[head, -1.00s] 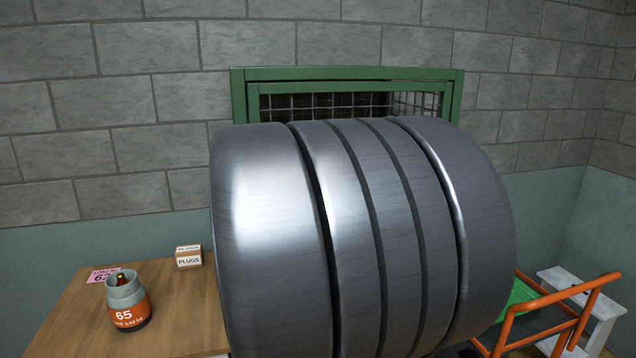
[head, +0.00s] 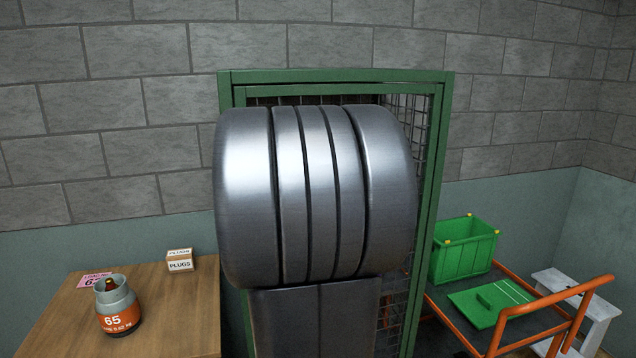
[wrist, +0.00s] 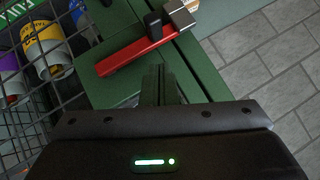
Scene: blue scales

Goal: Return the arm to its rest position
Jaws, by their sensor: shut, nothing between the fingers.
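My gripper (wrist: 159,74) shows in the wrist view with its two dark fingers together and nothing between them. It is in front of a green frame (wrist: 200,70) that carries a red handle (wrist: 135,57) with a dark and grey latch end. I cannot tell the exact gap between fingertips and frame. In the head view my own grey metal arm link fills the middle, in front of the green-framed mesh cage (head: 436,150). My gripper is not visible there.
Cylinders with coloured labels (wrist: 45,48) stand behind mesh in the wrist view. A wooden table (head: 165,310) at left holds an orange-banded cylinder (head: 117,308) and a PLUGS box (head: 180,261). An orange trolley (head: 555,305) with a green crate (head: 465,252) stands at right.

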